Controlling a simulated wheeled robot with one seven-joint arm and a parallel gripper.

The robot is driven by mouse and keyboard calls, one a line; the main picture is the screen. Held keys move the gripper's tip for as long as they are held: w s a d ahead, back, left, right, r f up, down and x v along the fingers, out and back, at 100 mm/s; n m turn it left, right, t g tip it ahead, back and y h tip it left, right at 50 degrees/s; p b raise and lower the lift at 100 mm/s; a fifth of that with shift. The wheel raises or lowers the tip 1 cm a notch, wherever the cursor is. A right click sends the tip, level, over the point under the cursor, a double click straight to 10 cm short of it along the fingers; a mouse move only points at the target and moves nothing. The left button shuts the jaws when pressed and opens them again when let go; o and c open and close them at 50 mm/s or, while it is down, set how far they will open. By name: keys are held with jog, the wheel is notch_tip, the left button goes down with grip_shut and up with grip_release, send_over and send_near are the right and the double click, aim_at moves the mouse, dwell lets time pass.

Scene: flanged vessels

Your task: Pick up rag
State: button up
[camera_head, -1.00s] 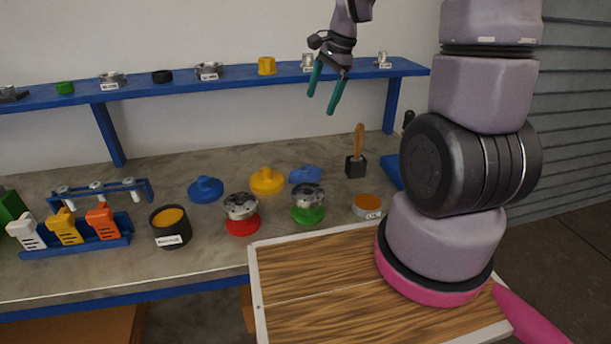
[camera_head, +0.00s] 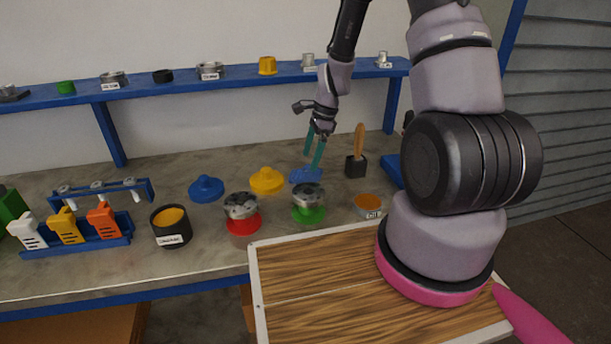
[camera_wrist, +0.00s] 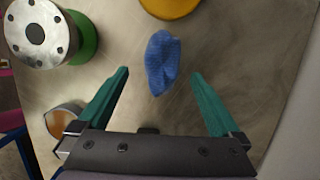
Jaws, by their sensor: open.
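The rag (camera_head: 305,175) is a crumpled blue cloth lying on the workbench, behind the green-based vessel and right of the yellow flanged part. In the wrist view the rag (camera_wrist: 162,62) lies ahead of and between my two green fingers. My gripper (camera_head: 315,160) is open and empty, pointing down just above the rag. It also shows in the wrist view (camera_wrist: 160,80), with a wide gap between the fingers. In the head view the fingers overlap the rag's upper edge, and I see no contact in the wrist view.
The green-based vessel (camera_head: 308,205) and an orange-topped tin (camera_head: 368,206) stand in front. A yellow flanged part (camera_head: 267,181) is to the left. A black holder with a wooden-handled brush (camera_head: 356,165) stands to the right. A blue shelf (camera_head: 225,82) runs behind, above the bench.

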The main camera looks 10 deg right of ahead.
aim_at(306, 170)
jog(key=x, duration=0.4)
jog(key=shift+w+f, duration=0.15)
jog(key=shift+f, duration=0.3)
jog(key=c, duration=1.4)
notch_tip(306, 170, up, 10)
jog(key=shift+r, duration=0.1)
jog(key=o, duration=0.7)
jog(key=c, duration=0.5)
jog(key=shift+a, duration=0.1)
jog(key=shift+c, duration=0.2)
